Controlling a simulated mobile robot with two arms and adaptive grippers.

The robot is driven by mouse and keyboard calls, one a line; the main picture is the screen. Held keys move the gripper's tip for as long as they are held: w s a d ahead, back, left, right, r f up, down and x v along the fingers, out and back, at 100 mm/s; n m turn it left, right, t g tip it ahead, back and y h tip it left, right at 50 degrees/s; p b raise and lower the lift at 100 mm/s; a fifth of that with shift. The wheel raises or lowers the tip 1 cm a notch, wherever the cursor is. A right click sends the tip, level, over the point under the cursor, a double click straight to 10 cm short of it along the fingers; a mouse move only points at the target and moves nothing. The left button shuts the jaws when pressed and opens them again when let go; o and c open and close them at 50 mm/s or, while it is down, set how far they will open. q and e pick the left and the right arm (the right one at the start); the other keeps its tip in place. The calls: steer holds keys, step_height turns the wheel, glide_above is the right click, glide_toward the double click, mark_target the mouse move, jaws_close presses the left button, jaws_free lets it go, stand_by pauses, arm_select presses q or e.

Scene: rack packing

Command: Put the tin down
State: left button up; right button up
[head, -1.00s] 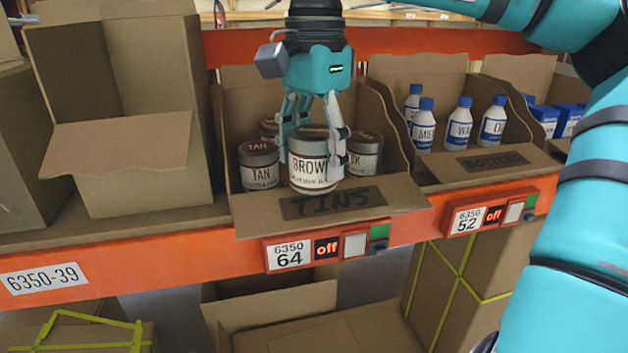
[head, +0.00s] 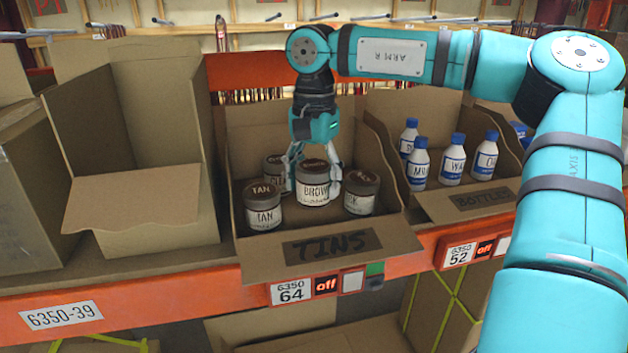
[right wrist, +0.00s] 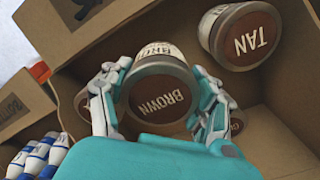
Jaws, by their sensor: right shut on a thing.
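My right gripper (head: 314,178) reaches down into the cardboard box marked TINS (head: 262,258). Its fingers are closed around the sides of the BROWN tin (head: 313,192), a pale tin with a dark lid, upright in the head view. I cannot tell whether its base touches the box floor. In the right wrist view the BROWN lid (right wrist: 160,100) sits between the two fingers. The TAN tin (head: 263,210) stands at the front left of it, another tin (head: 361,197) at its right, and a partly hidden tin (head: 275,175) behind left. My left gripper is not in view.
A box marked BOTTLES (head: 478,203) with several blue-capped bottles (head: 452,162) stands to the right. An open, seemingly empty carton (head: 140,215) stands to the left. The orange shelf edge (head: 190,297) carries a label reading 64 and off.

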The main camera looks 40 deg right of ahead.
mark_target(314, 197)
steer(key=shift+w+d, duration=0.15)
steer(key=shift+w, duration=0.05)
step_height(314, 197, down, 3)
steer(key=shift+s+r+p, duration=0.1)
steer(key=shift+p, duration=1.1)
steer(key=shift+f, duration=0.4)
steer(key=shift+f+b, duration=0.2)
steer(key=shift+b, duration=0.15)
steer(key=o, duration=1.3)
steer(key=shift+r, duration=0.1)
